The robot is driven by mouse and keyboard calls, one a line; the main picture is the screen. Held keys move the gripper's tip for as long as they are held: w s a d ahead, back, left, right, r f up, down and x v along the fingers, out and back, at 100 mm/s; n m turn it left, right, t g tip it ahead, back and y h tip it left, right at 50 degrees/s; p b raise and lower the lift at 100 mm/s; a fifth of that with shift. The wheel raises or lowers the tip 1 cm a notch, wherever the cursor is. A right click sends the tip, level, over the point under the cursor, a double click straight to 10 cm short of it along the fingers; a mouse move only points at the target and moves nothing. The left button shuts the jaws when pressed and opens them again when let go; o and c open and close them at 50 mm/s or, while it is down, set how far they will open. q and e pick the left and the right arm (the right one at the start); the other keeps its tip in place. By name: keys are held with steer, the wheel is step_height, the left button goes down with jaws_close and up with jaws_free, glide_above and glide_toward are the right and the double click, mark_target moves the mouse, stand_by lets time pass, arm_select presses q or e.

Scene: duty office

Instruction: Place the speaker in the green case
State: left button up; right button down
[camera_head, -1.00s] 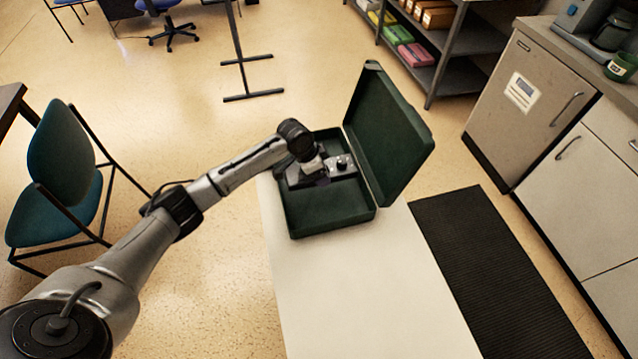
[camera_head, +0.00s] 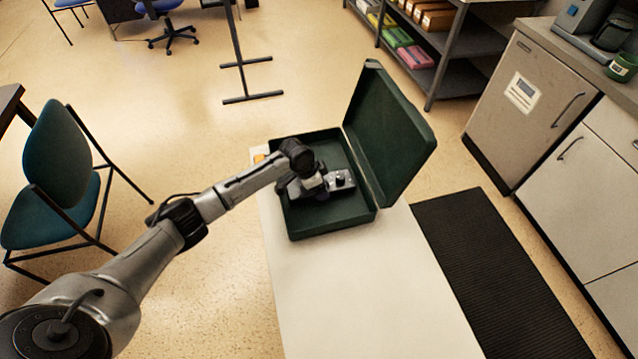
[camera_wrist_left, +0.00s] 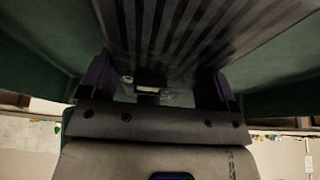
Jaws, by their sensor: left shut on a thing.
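The green case (camera_head: 300,222) stands open on the white table, with its lid (camera_head: 390,135) raised on the right side. My left gripper (camera_head: 316,188) is over the case's open base, shut on the speaker (camera_head: 342,180), a dark grey box with a knob showing. The speaker is within the case's outline; whether it touches the floor of the case is hidden. In the left wrist view a dark striped face of the speaker (camera_wrist_left: 190,35) lies between the two fingers of the gripper (camera_wrist_left: 155,85), with green case walls on both sides. My right gripper is not in view.
The white table (camera_head: 365,285) is clear in front of the case. A small orange thing (camera_head: 260,157) shows at the case's far left corner. A teal chair (camera_head: 55,170) stands at the left, a black mat (camera_head: 490,260) and cabinets at the right.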

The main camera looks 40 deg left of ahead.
arm_select(q)
steer(key=shift+f, duration=0.1)
steer(key=o, duration=1.1)
steer(key=shift+o, duration=0.2)
arm_select(e)
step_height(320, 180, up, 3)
steer(key=p, duration=0.3)
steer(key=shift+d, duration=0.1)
arm_select(q)
steer(key=v, duration=1.2)
steer(key=shift+d, duration=0.15)
